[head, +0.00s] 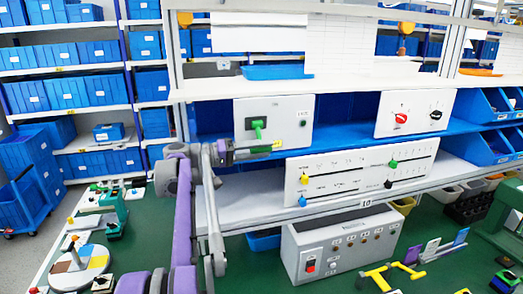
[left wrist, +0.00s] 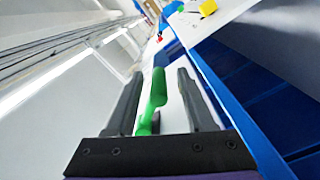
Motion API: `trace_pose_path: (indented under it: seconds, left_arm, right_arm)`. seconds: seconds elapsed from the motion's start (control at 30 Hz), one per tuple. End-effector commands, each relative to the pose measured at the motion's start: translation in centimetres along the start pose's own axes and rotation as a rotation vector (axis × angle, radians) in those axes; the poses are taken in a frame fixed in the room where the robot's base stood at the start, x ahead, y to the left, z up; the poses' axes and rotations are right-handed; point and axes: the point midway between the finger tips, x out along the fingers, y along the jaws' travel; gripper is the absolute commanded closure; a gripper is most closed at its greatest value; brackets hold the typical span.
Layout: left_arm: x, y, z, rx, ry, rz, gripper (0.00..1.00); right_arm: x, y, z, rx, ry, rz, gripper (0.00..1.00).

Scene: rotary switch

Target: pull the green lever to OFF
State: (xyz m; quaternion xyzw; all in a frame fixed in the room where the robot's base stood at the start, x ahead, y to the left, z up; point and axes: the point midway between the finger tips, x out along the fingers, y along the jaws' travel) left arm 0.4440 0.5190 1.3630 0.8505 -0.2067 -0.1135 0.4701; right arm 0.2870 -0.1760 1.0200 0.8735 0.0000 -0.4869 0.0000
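The green lever (head: 257,125) sticks out from the front of a light grey switch box (head: 291,112) on the upper blue shelf. My left gripper (head: 270,145) is at the box front, level with the lower part of the lever. In the left wrist view the green lever (left wrist: 157,88) stands between the two dark fingers of my left gripper (left wrist: 159,74). The fingers are open, with a visible gap on each side of the lever. The lever's base is partly hidden near the gripper's palm. The OFF mark is not readable. My right gripper is not in view.
A white panel with red and black knobs (head: 415,114) stands right of the box. A slider panel (head: 360,171) with coloured knobs is below. A grey control box (head: 341,243) sits lower on the green bench. Blue bins (head: 490,105) are at the right.

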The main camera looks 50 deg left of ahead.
Motion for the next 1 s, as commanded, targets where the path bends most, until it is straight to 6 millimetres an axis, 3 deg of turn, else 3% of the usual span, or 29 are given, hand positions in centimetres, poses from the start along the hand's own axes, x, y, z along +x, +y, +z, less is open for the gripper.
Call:
trace_pose_path:
  seconds: [0.37, 0.8, 1.0]
  left_arm:
    - [-0.5, -0.1, 0.1, -0.001, -0.001, -0.001, 0.42]
    - [-8.4, -0.2, 0.1, -0.001, 0.001, -0.003, 0.42]
    - [-10.5, -0.1, 0.0, -0.001, -0.001, -0.001, 0.42]
  right_arm:
    - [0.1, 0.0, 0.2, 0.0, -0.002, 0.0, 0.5]
    - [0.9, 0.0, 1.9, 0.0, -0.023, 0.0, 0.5]
    - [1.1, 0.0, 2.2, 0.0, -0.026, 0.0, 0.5]
